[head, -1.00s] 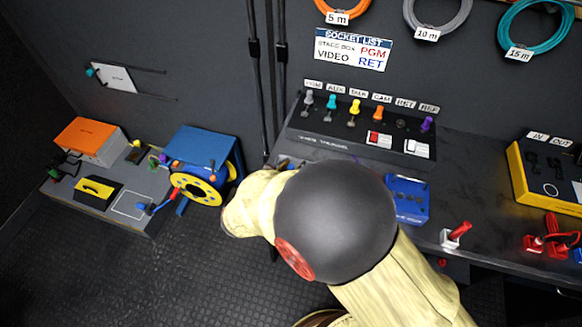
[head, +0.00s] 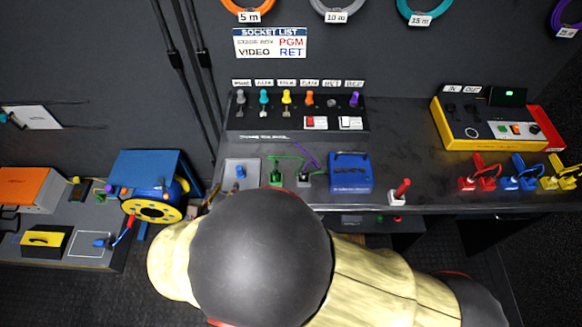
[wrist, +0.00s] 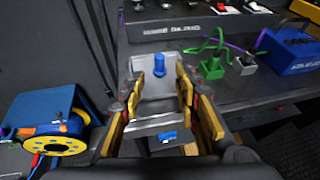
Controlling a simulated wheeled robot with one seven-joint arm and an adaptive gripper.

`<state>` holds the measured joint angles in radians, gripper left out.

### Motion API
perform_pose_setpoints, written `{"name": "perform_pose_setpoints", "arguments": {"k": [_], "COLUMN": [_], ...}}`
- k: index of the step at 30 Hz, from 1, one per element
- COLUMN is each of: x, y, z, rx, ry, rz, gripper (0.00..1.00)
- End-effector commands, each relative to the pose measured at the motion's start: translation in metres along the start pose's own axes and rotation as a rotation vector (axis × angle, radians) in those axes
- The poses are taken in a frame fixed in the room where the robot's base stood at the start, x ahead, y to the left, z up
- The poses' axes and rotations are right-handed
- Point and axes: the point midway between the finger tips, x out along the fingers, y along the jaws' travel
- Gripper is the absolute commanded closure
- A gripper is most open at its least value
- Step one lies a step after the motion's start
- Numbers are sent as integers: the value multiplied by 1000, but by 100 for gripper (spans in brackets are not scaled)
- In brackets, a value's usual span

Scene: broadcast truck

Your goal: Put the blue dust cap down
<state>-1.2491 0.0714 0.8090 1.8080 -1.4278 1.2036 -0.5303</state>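The blue dust cap (head: 240,171) stands upright on a light grey tray (head: 228,181) at the left end of the bench. In the wrist view the cap (wrist: 159,65) shows beyond and between the fingertips, with visible room on both sides. My gripper (wrist: 158,80) is open, its yellow-and-black fingers spread apart, with nothing held between them. In the head view my arm hides most of the gripper.
Right of the tray are a green connector (wrist: 213,66), a grey connector (wrist: 245,63) and a blue box (head: 350,173). The socket panel (head: 298,123) stands behind. A blue cable reel (head: 150,190) is left.

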Motion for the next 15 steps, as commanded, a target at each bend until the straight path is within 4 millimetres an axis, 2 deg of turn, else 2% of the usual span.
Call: {"name": "perform_pose_setpoints", "arguments": {"k": [5, 8, 11, 15], "x": [4, 16, 31, 38], "y": [-7, -33, -82, -164], "z": [7, 28, 58, 94], "rx": [31, 141, 342, 702], "ry": [10, 49, 111, 202], "rz": [-21, -101, -237, -456], "gripper": [68, 68, 68, 68]}}
